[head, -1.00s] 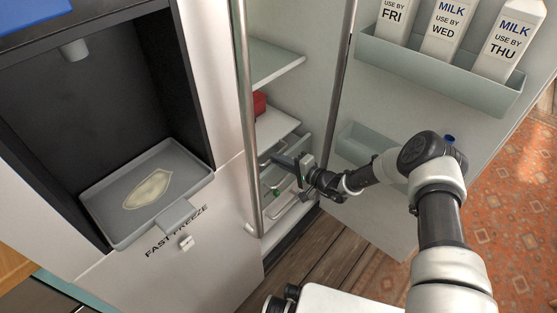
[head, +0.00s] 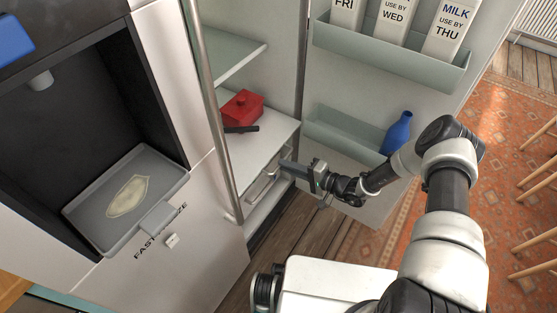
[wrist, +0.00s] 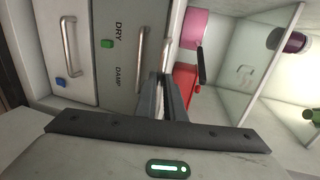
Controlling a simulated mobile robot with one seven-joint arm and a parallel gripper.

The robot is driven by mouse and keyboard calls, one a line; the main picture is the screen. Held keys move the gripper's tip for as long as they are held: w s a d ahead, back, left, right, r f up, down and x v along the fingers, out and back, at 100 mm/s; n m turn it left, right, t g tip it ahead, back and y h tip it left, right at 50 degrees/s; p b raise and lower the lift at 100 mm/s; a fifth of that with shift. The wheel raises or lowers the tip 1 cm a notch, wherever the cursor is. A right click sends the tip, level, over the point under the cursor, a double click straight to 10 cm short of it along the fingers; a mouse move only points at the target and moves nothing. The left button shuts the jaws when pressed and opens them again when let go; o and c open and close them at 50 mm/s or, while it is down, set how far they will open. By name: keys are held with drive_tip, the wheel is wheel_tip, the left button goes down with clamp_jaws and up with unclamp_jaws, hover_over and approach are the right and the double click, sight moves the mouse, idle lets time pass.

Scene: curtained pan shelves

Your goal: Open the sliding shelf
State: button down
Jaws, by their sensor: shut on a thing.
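The sliding shelf (head: 262,146) is a white board low in the open fridge, reaching out towards the door opening with a red lidded pot (head: 243,106) on it. My gripper (head: 287,167) is at its front edge. In the wrist view my gripper (wrist: 167,82) is shut on a slim metal handle (wrist: 165,56) at the shelf front; the fingers partly hide the grip. The pot (wrist: 182,88) shows just beyond the fingers in that view.
The open fridge door (head: 380,80) holds milk cartons (head: 397,20) and a blue bottle (head: 397,133) at right. The dispenser tray (head: 125,195) is at left.

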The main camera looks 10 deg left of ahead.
drive_tip(key=shift+s+d, duration=0.15)
drive_tip(key=shift+d, duration=0.15)
drive_tip(key=c, duration=2.1)
unclamp_jaws()
drive_tip(key=p+v, duration=0.2)
drive_tip(key=v, duration=1.5)
drive_tip(key=shift+s+d, duration=0.15)
